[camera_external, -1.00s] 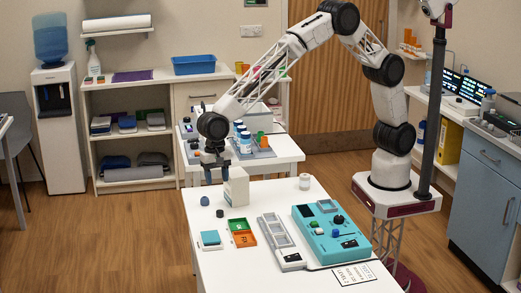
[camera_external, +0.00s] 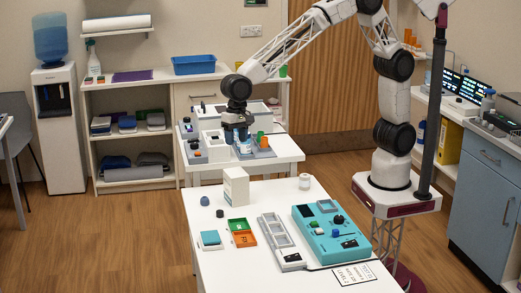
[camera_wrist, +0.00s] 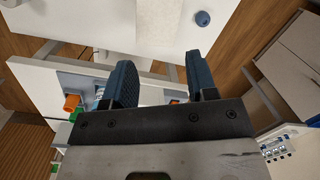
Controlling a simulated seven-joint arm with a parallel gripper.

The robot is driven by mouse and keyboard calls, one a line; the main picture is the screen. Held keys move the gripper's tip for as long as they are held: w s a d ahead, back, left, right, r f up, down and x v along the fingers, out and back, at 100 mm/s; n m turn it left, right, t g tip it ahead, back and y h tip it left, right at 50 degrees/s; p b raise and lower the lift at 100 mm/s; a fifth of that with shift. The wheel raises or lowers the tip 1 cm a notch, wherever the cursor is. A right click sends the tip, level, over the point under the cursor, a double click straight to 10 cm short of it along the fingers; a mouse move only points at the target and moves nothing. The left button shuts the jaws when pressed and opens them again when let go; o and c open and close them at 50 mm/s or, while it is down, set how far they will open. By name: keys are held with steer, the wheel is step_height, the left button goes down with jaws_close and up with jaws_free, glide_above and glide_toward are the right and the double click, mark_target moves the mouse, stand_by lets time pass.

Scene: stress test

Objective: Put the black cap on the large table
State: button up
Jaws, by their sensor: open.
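A small black piece that looks like a cap (camera_external: 220,213) lies on the large white table (camera_external: 215,262), near its left edge. A dark blue round piece (camera_external: 204,201) lies just behind it, and a blue round piece (camera_wrist: 202,18) also shows in the wrist view. Small dark pieces (camera_external: 194,146) also show in a tray on the smaller back table (camera_external: 285,152); I cannot tell whether one is a cap. My gripper (camera_external: 241,136) is over the back table, close to the bottles. In the wrist view its two fingers (camera_wrist: 163,78) are apart, with nothing visibly held.
A white box (camera_external: 236,187) stands at the large table's back left. Green and orange trays (camera_external: 243,238), a grey rack (camera_external: 277,232) and a teal device (camera_external: 330,235) cover its middle and right. An orange cup (camera_external: 261,138) stands beside the bottles on the back table.

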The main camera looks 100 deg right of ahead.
steer(key=s+d+r+n, duration=0.2)
steer(key=s+d+r, duration=0.2)
steer(key=s, duration=0.3)
steer(key=s+d+r+n, duration=0.2)
steer(key=s+d+r, duration=0.2)
steer(key=s+d, duration=0.15)
steer(key=s+d+n, duration=0.2)
steer(key=s+d, duration=0.1)
steer(key=s, duration=0.8)
steer(key=s+d+n+t+h, duration=0.1)
steer(key=s+d+n, duration=0.2)
steer(key=s, duration=0.8)
steer(key=s+d+n+t, duration=0.1)
steer(key=s+d+n, duration=0.2)
steer(key=s, duration=0.8)
steer(key=shift+s+d+r, duration=0.15)
steer(key=shift+s+d, duration=0.15)
steer(key=shift+d, duration=0.75)
